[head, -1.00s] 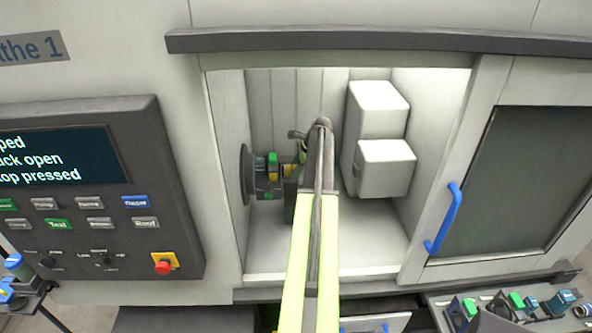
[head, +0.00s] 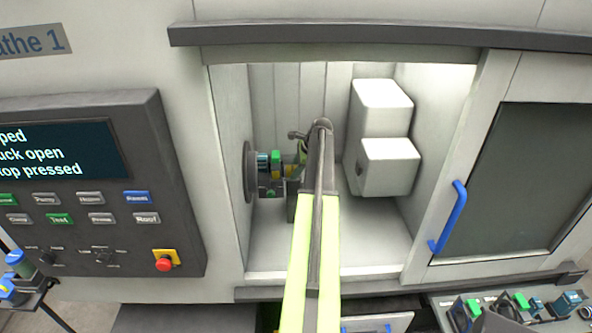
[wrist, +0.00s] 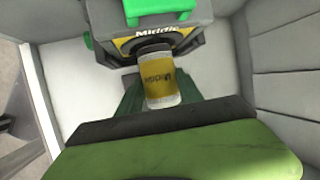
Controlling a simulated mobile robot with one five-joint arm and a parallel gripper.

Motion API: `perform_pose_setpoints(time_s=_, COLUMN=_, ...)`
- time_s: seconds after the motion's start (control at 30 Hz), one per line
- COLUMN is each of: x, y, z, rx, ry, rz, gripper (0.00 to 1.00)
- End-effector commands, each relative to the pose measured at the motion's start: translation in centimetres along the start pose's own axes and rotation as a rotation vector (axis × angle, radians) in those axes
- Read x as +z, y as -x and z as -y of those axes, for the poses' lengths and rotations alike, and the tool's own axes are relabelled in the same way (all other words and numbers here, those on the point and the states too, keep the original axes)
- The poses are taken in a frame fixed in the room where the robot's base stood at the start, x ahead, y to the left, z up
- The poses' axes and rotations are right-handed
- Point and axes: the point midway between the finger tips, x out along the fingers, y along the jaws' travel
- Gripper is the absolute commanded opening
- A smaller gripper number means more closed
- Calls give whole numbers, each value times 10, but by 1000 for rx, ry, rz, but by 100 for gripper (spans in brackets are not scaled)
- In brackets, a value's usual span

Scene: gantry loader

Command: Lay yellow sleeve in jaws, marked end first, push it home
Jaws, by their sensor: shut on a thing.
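The yellow sleeve (wrist: 172,76) is held in my gripper (wrist: 164,88), between its dark green fingers. A jaw face carries a yellow "Middle" label (wrist: 157,30). In the head view the jaws (head: 276,160), with green and blue parts, stand on the round chuck (head: 249,172). My gripper (head: 297,172) is just right of them, and my arm hides most of the sleeve.
The white block-shaped unit (head: 385,145) stands right of my arm inside the lathe. The door (head: 520,180) with its blue handle (head: 449,218) is slid right. The control panel (head: 80,190) at left shows "chuck open". The chamber floor (head: 375,245) is clear.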

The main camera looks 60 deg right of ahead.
Motion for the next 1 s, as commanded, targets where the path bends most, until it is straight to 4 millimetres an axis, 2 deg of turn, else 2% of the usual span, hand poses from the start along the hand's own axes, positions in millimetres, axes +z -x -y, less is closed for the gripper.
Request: perform_pose_setpoints(time_s=1.0, x=18, y=-8, z=0, rx=-1, ry=-1, rz=0, gripper=0)
